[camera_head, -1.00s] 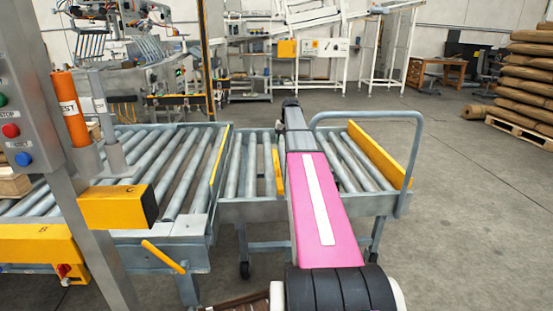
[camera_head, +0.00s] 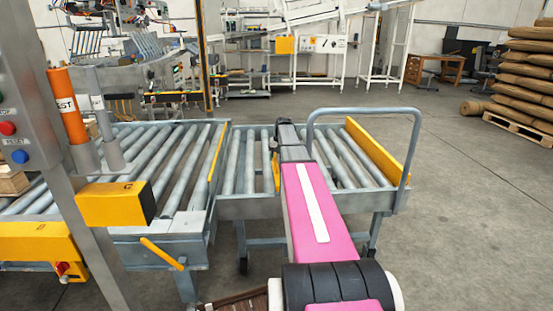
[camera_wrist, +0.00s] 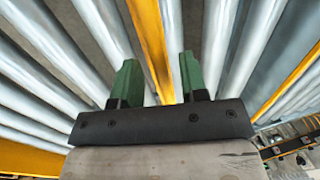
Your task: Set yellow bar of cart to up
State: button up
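The cart (camera_head: 240,208) is a grey roller frame with a raised tube handle. A narrow yellow bar (camera_head: 276,172) lies among its rollers, partly hidden by my arm in the head view. In the wrist view, a yellow bar (camera_wrist: 151,40) runs between the two green fingers of my gripper (camera_wrist: 158,65). The fingers are open, one on each side of it, with gaps showing; whether they are at its height I cannot tell. My fingers are hidden in the head view. A wider yellow plate (camera_head: 380,150) stands at the cart's right end.
A roller conveyor (camera_head: 165,222) with a yellow end bar (camera_head: 217,152) adjoins the cart's left side. A control post (camera_head: 75,200) stands at left. The floor right of the cart is clear.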

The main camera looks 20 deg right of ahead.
grip_shut()
jog(key=shift+r, duration=0.1)
